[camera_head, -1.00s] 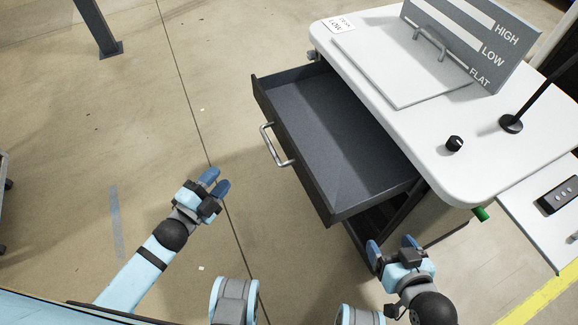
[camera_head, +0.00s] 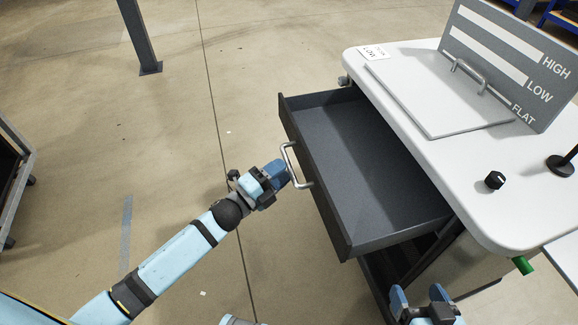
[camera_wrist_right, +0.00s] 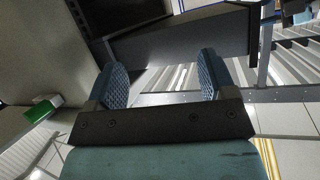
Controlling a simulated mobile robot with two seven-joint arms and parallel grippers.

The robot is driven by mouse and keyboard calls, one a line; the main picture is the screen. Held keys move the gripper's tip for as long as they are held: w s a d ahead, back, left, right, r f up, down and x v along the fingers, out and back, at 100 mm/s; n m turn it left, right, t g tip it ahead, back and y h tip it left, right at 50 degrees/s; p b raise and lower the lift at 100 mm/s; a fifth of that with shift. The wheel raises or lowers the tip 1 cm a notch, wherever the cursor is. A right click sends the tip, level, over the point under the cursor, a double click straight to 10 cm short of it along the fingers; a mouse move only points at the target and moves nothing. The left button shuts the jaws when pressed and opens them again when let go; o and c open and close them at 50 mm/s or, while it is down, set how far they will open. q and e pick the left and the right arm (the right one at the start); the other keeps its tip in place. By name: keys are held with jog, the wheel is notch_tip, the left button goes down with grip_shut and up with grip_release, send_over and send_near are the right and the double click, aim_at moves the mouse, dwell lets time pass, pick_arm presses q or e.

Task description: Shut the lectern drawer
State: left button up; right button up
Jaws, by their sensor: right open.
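The lectern drawer (camera_head: 365,180) is dark grey, empty and pulled well out from under the white lectern top (camera_head: 440,125). Its front panel faces left and carries a silver bar handle (camera_head: 293,165). My left gripper (camera_head: 280,171) is at the handle, its blue fingertips at or very near the bar; whether they are parted or touching it is hidden. My right gripper (camera_head: 418,297) is at the bottom of the head view, below the drawer's near corner. In the right wrist view its two blue fingers (camera_wrist_right: 160,82) are apart with nothing between them.
A hinged grey board marked HIGH, LOW and FLAT (camera_head: 510,65) stands on the lectern top, with a black knob (camera_head: 495,180) nearby. A green piece (camera_head: 522,265) sticks out under the top's edge. The floor left of the drawer is clear up to a cart (camera_head: 22,170).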

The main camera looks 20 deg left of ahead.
aim_at(289, 164)
pick_arm(q)
jog(key=shift+x, duration=1.6)
pick_arm(e)
jog(key=shift+w+a+r, duration=0.15)
jog(key=shift+w+r, duration=0.1)
jog(key=shift+r, duration=0.2)
pick_arm(q)
grip_shut()
pick_arm(e)
jog(key=shift+s, duration=0.1)
